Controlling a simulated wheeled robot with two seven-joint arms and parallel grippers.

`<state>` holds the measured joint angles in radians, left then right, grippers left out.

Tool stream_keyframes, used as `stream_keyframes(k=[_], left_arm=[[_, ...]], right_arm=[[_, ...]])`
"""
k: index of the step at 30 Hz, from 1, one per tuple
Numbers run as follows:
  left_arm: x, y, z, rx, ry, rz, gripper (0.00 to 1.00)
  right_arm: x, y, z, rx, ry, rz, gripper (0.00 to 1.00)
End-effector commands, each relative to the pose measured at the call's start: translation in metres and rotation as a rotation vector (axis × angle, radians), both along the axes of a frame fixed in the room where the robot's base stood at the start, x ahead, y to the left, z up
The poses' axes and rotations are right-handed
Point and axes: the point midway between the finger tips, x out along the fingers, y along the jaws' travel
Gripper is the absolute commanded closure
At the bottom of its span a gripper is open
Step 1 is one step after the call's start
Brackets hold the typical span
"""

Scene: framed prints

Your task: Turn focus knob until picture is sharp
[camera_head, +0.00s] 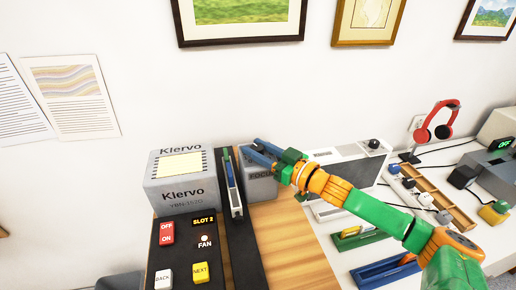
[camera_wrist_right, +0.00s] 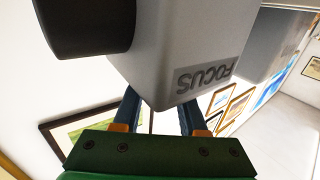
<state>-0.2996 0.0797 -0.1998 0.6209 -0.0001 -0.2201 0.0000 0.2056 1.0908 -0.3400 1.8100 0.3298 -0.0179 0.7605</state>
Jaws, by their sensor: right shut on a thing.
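The grey projector's focus housing (camera_head: 262,186) carries a FOCUS label, and it also fills the upper part of the right wrist view (camera_wrist_right: 190,45), with the label upside down. A black cylinder (camera_wrist_right: 85,22) sticks out from it there. My right gripper (camera_head: 259,150) reaches in from the right over the top of this housing. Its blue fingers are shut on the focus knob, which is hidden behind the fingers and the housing. No projected picture is seen on the wall in view, so sharpness cannot be told. My left gripper is out of view.
The Klervo projector body (camera_head: 181,192) stands left, with a slide tray (camera_head: 230,185) beside it and a button panel (camera_head: 184,257) in front. A grey box (camera_head: 345,170), red headphones (camera_head: 433,125) and a wooden rack (camera_head: 430,195) stand right. Framed prints (camera_head: 240,40) hang above.

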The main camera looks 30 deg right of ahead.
Motion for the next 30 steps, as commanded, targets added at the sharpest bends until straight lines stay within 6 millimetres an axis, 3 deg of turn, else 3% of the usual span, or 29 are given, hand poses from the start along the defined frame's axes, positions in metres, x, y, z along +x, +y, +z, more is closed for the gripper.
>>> stream_keyframes(k=[15,30], left_arm=[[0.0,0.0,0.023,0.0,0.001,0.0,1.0],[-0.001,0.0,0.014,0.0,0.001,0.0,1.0]], right_arm=[[0.0,0.001,0.003,0.011,0.001,-0.352,1.0],[0.0,0.001,0.0,0.004,-0.001,-0.632,1.0]])
